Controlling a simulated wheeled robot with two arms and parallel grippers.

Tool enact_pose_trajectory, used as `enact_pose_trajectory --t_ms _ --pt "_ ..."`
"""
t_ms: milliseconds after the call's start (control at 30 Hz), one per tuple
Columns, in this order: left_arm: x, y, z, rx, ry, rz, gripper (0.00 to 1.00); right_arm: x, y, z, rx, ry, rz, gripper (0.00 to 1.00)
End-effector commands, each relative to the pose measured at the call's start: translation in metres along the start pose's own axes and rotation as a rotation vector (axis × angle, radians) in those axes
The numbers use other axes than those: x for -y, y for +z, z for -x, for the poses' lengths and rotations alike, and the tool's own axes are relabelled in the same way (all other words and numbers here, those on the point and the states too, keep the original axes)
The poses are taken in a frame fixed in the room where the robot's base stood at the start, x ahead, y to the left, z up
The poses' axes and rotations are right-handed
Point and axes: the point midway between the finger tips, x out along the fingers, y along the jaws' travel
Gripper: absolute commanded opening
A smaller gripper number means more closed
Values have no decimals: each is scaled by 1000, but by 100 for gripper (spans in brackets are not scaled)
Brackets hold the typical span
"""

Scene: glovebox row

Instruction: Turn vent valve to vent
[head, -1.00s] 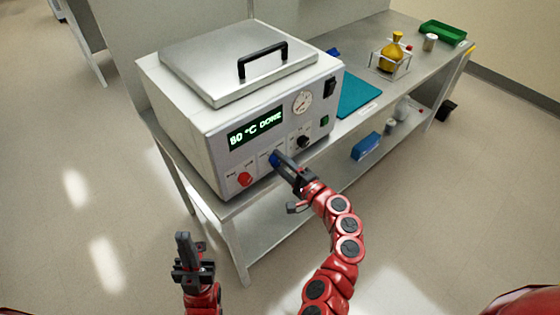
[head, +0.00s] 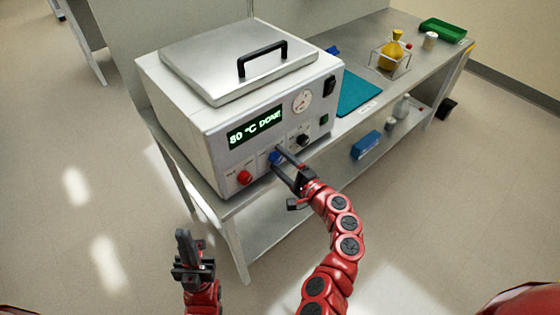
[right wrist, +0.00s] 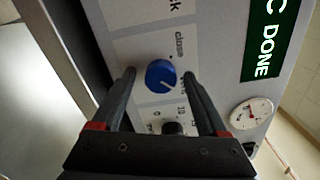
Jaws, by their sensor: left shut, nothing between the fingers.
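A white oven-like unit (head: 240,115) with a steel lid stands on the bench. Its front panel has a red knob (head: 244,178), a blue knob (head: 275,157) and a black knob (head: 303,140). My left gripper (head: 183,236) is shut and empty, low in front of the bench.
The display (head: 255,130) reads 80 °C DONE. A round gauge (head: 302,101) is on the panel. A teal mat (head: 358,92), a yellow flask (head: 392,52) in a clear stand and a green tray (head: 443,32) lie further right on the bench. A blue box (head: 366,145) is on the lower shelf.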

Motion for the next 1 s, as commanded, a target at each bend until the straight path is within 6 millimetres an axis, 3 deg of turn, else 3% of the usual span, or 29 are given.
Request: enact_pose_trajectory --t_ms 267,467,1000 --pt "0 0 0 0 0 0 0 0 0 1 0 -1 0 76" --pt "0 1 4 0 0 0 0 -1 -1 20 -2 -3 -1 76" --pt "-2 5 29 0 0 0 0 -3 -2 146 -6 -1 0 76"
